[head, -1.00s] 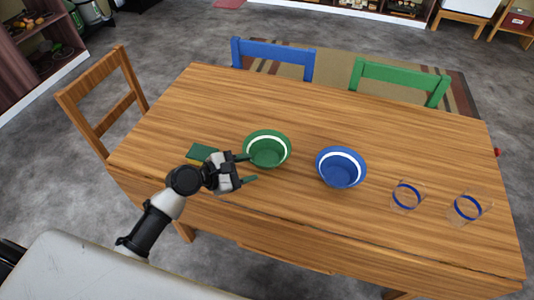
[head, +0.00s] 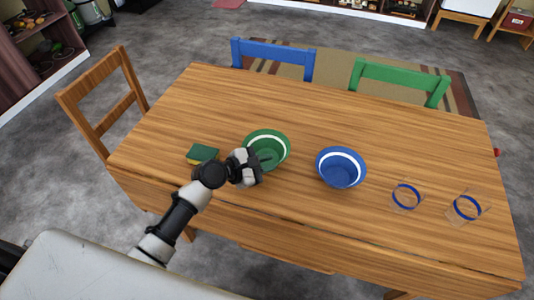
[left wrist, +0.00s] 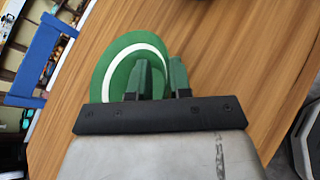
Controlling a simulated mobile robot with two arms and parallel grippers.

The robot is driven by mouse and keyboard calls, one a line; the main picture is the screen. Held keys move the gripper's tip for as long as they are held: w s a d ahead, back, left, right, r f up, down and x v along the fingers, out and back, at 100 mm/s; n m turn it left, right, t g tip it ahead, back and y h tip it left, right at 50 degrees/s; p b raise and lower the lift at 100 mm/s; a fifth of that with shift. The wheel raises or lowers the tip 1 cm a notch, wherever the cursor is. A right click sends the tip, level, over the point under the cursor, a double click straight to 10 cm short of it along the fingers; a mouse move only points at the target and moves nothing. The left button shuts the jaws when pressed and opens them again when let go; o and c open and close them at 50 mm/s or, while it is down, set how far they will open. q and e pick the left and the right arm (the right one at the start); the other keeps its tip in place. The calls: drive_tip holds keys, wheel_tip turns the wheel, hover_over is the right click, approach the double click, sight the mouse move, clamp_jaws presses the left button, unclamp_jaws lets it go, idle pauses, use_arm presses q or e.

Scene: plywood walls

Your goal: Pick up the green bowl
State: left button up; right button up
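The green bowl (head: 262,138) with a white band inside stands upright on the wooden table (head: 330,105), left of the blue bowl (head: 340,168). My left gripper (head: 265,160) is at the bowl's near left side. In the left wrist view, the green bowl (left wrist: 115,65) lies ahead of my left gripper (left wrist: 161,72). One finger is inside the bowl and the other at its outer side, close together with the rim between them. The fingers hide part of the wall. My right gripper is in neither view.
A green and yellow sponge (head: 202,153) lies left of my arm. Two clear glasses with blue bands, a left one (head: 406,197) and a right one (head: 468,208), stand at the right. The table beyond the bowls is clear.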

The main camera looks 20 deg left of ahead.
use_arm(q)
clamp_jaws()
